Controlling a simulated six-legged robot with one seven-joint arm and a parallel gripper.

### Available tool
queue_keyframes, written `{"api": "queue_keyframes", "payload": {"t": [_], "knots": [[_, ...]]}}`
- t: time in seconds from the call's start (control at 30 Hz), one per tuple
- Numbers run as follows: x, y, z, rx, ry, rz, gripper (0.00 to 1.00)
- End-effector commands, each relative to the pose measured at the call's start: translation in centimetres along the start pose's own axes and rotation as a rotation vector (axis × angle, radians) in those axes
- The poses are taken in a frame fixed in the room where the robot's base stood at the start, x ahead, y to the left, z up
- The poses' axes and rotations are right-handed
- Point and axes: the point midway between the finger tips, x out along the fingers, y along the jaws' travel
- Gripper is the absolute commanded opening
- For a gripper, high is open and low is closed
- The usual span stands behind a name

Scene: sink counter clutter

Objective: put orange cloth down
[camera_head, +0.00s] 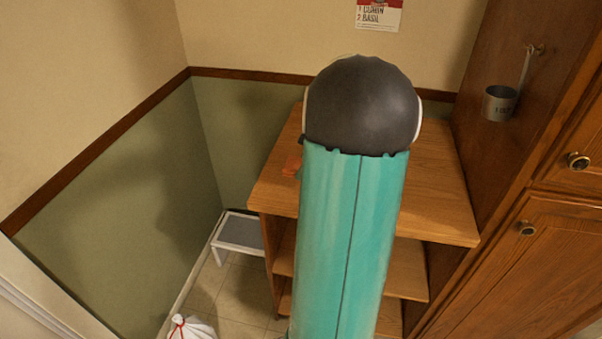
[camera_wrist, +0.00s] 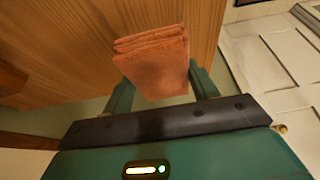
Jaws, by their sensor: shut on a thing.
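The orange cloth (camera_wrist: 160,68) is a folded, layered square in the wrist view. It sits between the two green fingers of my gripper (camera_wrist: 163,88), which is shut on it. Wood of the shelf unit (camera_wrist: 75,45) shows behind the cloth; I cannot tell whether the cloth touches it. In the head view a small orange edge of the cloth (camera_head: 292,165) shows over the left part of the wooden top (camera_head: 440,200). My arm hides my gripper and most of the cloth there.
A wooden cabinet (camera_head: 520,270) with round knobs stands at the right, with a metal cup (camera_head: 499,103) hanging on its side. A low step stool (camera_head: 238,233) and a white bag (camera_head: 192,328) are on the floor at the left. The right part of the wooden top looks clear.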

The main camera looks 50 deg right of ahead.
Motion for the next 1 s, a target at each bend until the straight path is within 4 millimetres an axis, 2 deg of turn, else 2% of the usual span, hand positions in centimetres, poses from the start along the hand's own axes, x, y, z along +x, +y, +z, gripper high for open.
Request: {"api": "queue_keyframes", "payload": {"t": [0.27,0.47,1.0], "knots": [[2.5,1.2,-0.5,-0.001,0.000,-0.001,0.40],[5.1,1.2,0.6,0.000,0.000,0.000,0.40],[6.0,1.2,1.0,0.000,0.000,0.000,0.40]]}}
